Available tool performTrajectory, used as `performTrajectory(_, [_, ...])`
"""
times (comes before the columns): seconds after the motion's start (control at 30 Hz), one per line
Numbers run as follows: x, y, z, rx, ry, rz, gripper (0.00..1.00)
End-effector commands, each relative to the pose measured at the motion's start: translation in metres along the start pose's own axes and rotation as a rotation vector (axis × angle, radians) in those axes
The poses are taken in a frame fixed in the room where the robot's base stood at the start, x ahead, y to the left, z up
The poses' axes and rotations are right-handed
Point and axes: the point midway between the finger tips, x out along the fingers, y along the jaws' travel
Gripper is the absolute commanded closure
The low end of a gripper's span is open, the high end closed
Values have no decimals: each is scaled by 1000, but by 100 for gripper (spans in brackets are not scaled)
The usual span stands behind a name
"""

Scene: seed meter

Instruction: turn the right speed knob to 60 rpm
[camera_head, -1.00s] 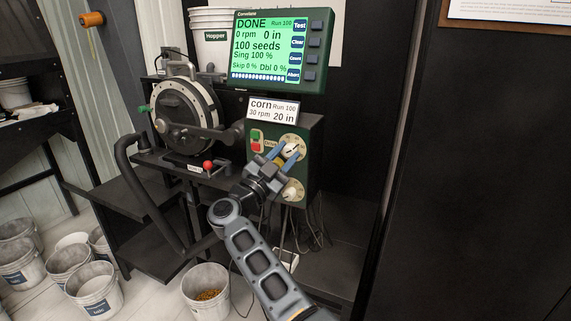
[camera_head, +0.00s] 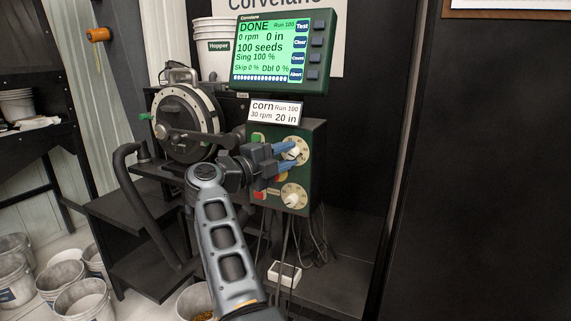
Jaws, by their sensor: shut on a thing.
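A dark green control box (camera_head: 315,165) carries two pale round dials, each with a white knob. The upper knob (camera_head: 293,154) is partly hidden by my gripper (camera_head: 293,156). Its blue fingers reach in from the left, one above and one below the knob, and are shut on it. The lower knob (camera_head: 292,199) stands free below. The dial markings are too small to read, and the frames do not show which dial is the right one. The green display (camera_head: 271,47) reads DONE, 0 rpm, 0 in, 100 seeds. A card (camera_head: 275,112) reads corn, Run 100, 30 rpm, 20 in.
The round seed meter (camera_head: 187,122) stands left of the box, with a black hose (camera_head: 140,205) in front. A white hopper bucket (camera_head: 215,47) is behind. Cables (camera_head: 285,240) hang below the box. Several buckets (camera_head: 80,302) stand at lower left.

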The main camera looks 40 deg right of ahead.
Motion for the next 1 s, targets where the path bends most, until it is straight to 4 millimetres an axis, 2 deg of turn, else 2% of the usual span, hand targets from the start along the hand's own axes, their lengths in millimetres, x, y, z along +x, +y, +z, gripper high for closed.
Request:
performTrajectory(0.4, [0, 1, -1, 222, 2, 96, 96])
performTrajectory(1.0, [1, 0, -1, 270, 3, 117, 96])
